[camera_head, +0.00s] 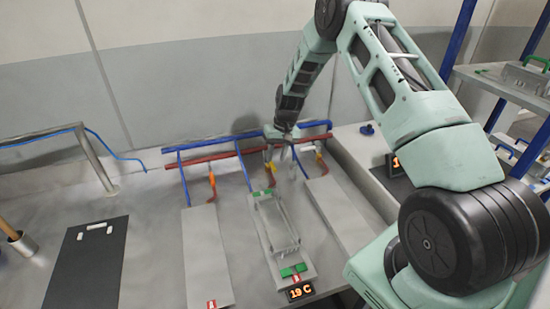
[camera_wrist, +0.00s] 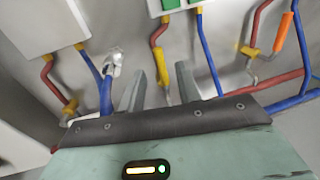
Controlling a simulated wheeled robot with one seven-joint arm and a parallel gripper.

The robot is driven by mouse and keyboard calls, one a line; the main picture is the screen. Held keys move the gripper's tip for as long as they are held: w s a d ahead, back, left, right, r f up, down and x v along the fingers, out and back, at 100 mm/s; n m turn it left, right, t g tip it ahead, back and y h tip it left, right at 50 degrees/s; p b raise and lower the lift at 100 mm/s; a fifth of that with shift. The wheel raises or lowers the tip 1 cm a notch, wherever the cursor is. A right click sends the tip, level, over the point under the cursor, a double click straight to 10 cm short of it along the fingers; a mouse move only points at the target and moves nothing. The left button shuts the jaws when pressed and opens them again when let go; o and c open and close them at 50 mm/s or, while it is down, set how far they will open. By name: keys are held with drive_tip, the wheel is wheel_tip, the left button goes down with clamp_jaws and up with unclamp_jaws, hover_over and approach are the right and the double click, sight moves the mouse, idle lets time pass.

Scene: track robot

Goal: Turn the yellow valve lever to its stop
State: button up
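My gripper (camera_wrist: 161,76) is open, its two grey fingers apart in the wrist view. A red hose with yellow fittings (camera_wrist: 158,56) runs down behind the gap between the fingers. Whether the fingers touch anything is unclear, and part of the hose is hidden by my gripper.
Red and blue pipes (camera_head: 190,160) run along the wall. An orange handle (camera_wrist: 282,35) is at the right in the wrist view. A metal rack (camera_head: 275,225) stands on the middle panel, near a display (camera_head: 300,291) reading 19 C. A black mat (camera_head: 90,270) lies left.

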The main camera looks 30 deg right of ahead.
drive_tip(key=shift+w+a+f+p, duration=0.1)
drive_tip(key=shift+a+f+p, duration=0.1)
drive_tip(key=shift+f, duration=0.6)
drive_tip(key=shift+a+f+p, duration=0.1)
drive_tip(key=shift+f+p, duration=0.05)
drive_tip(key=shift+f, duration=0.65)
clamp_jaws()
